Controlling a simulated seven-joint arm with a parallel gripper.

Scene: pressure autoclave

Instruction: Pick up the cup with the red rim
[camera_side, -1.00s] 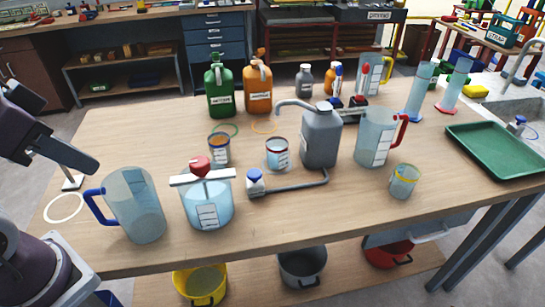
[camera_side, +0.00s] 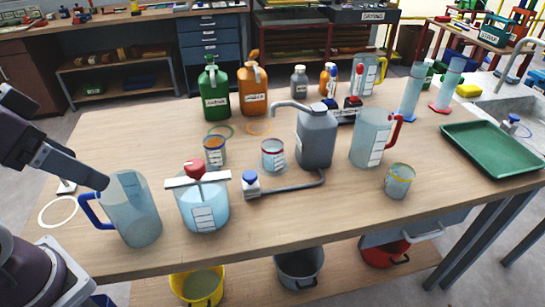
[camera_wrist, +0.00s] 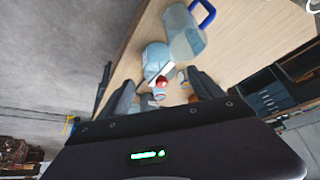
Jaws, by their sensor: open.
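The cup with the red rim (camera_side: 273,155) stands upright mid-table in the side view, a small clear cup with a white label, left of the grey jerrycan. My gripper (camera_wrist: 164,90) shows in the wrist view with its two dark fingers spread apart and nothing held between them. In the side view my arm comes in at the left edge, beside the blue-handled jug and well away from the cup. In the wrist view small items show between the fingers, too small to tell which is the cup.
A blue-handled jug (camera_side: 132,210) and a vessel with a red knob (camera_side: 202,205) stand front left. The front right table is clear.

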